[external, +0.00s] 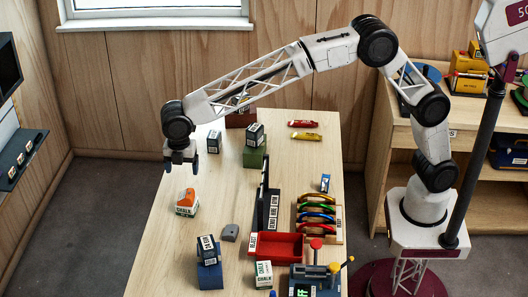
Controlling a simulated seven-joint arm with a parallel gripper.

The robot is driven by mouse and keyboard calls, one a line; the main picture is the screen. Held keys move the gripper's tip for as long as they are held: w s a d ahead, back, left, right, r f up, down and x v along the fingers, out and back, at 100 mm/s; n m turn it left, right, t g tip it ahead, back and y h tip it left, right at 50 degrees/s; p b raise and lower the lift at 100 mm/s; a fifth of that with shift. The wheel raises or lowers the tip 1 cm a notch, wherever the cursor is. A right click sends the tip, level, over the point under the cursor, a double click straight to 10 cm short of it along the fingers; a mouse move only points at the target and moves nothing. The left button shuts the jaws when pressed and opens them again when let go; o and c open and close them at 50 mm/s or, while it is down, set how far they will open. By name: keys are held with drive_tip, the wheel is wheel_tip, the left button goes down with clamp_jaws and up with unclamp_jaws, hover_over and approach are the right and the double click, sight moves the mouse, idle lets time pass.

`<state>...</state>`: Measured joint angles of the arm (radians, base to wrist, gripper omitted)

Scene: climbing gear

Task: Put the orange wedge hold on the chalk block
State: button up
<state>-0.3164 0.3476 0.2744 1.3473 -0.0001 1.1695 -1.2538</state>
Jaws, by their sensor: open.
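The orange wedge hold (187,195) rests on top of a white and green chalk block (187,210) on the left part of the table. The two are touching, and the hold looks roughly centred on the block. My gripper (181,167) is open and empty a little above the hold, with its fingers pointing down and clear of it. A second chalk block (264,274) stands at the front of the table, beside the red tray.
A grey hold (230,232) lies near the middle. A dark labelled box sits on a blue block (209,275). A red tray (284,240), a rack of coloured carabiners (317,216) and a dark upright divider (263,195) fill the right side. A green block (255,157) stands behind.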

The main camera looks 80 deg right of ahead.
drive_tip(key=shift+r, duration=0.15)
idle(0.8)
drive_tip(key=s+d+r+m+t, duration=0.1)
drive_tip(key=s+d+r+m, duration=0.35)
drive_tip(key=s+d, duration=0.65)
drive_tip(key=s+d+r+m, duration=0.4)
drive_tip(key=s+d+r, duration=0.3)
drive_tip(key=s, duration=0.8)
drive_tip(key=s+d+f+m, duration=0.3)
drive_tip(key=s+d, duration=0.1)
drive_tip(key=s, duration=0.7)
drive_tip(key=s+d+f+m+t, duration=0.1)
drive_tip(key=s+d+f+m, duration=0.2)
drive_tip(key=s, duration=0.9)
drive_tip(key=s+d+f+m, duration=0.3)
drive_tip(key=s+d, duration=0.1)
drive_tip(key=s, duration=0.7)
drive_tip(key=shift+s+d+f+m+t, duration=0.2)
drive_tip(key=shift+d+m+t, duration=0.1)
drive_tip(key=shift+d+m, duration=0.1)
